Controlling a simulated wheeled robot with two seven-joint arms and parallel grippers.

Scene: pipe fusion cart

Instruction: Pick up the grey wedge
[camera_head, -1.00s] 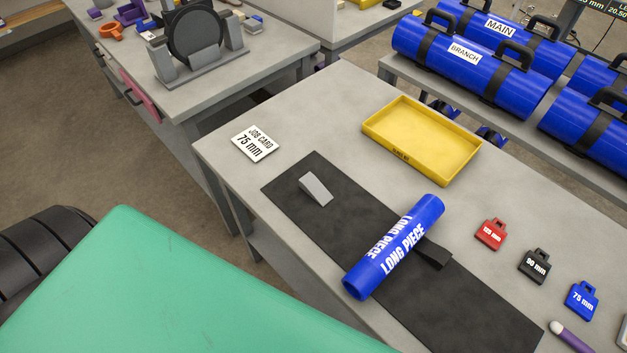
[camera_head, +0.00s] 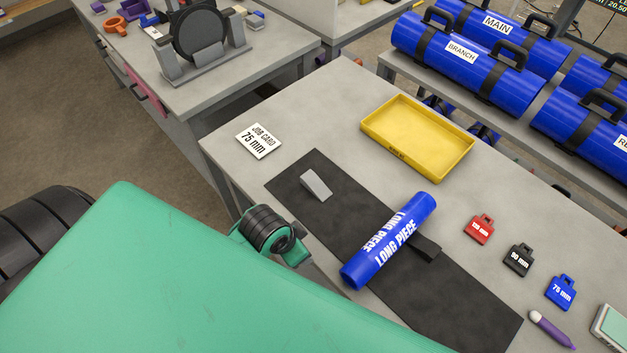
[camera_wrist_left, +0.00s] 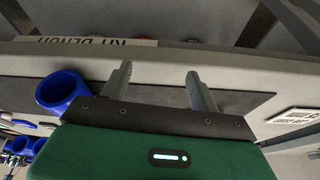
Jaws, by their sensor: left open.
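The grey wedge (camera_head: 316,186) lies on the far left part of a black mat (camera_head: 455,300) on the bench. I cannot make out the wedge in the left wrist view. My left gripper (camera_wrist_left: 158,74) shows there with its two fingers apart and nothing visible between them, over the bench edge and mat. In the head view, my green left arm with a black-ringed joint is left of the mat, and its fingers are not clearly seen. My right gripper is in neither view.
A blue pipe (camera_head: 388,240) marked LONG PIECE lies across the mat, with a dark block (camera_head: 424,247) against it. A yellow tray (camera_head: 418,180) stands behind. A job card (camera_head: 258,141) lies left; red, black and blue tags lie right.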

